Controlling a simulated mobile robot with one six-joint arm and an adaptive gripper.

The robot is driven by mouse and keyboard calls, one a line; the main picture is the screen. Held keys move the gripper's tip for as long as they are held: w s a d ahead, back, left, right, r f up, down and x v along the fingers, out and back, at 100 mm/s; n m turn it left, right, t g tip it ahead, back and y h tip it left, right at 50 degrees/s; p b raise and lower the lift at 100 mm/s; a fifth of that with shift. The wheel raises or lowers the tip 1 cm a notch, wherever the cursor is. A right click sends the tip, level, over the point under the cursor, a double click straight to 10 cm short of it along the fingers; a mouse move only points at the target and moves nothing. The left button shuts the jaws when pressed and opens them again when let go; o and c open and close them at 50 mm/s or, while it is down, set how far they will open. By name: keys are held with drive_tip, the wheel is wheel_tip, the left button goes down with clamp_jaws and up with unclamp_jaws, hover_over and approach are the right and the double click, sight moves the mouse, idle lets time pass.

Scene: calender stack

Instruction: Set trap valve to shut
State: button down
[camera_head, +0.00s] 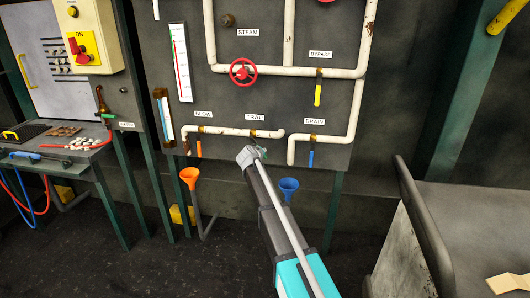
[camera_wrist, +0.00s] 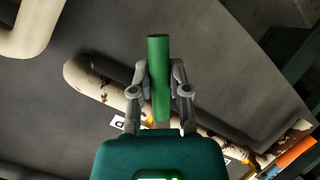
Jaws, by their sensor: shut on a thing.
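The trap valve (camera_head: 253,133) sits on the low white pipe under the TRAP label (camera_head: 255,118) in the head view. Its green handle (camera_wrist: 159,75) stands out in the wrist view between my two fingers, at an angle to the pipe behind it. My gripper (camera_head: 259,151) is at the valve, just below the pipe, and is shut on the green handle. In the head view the gripper hides most of the handle, so its exact angle there is hard to tell. In the wrist view the wrist body hides the valve body.
The orange blow handle (camera_head: 199,149) hangs to the left, the blue drain handle (camera_head: 311,158) to the right. Above are the red steam wheel (camera_head: 243,72) and yellow bypass handle (camera_head: 318,94). Orange (camera_head: 190,176) and blue (camera_head: 289,187) funnels stand below. A grey cart (camera_head: 450,230) is at right.

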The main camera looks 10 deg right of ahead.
drive_tip(key=shift+w+a+f+m+t+y+b, duration=0.25)
drive_tip(key=shift+a+f+m+y+b, duration=0.1)
drive_tip(key=shift+a+m+y, duration=0.4)
drive_tip(key=shift+w+a+f+m+t+y+b, duration=0.2)
drive_tip(key=shift+a+m+t+y+b, duration=0.15)
drive_tip(key=shift+a+m+y, duration=0.45)
drive_tip(key=shift+w+a+f+m+t+y+b, duration=0.25)
drive_tip(key=shift+a+f+m+y+b, duration=0.15)
drive_tip(key=shift+a+m, duration=0.4)
drive_tip(key=shift+d+r, duration=0.1)
drive_tip(key=shift+r, duration=0.05)
drive_tip(key=c, duration=0.6)
unclamp_jaws()
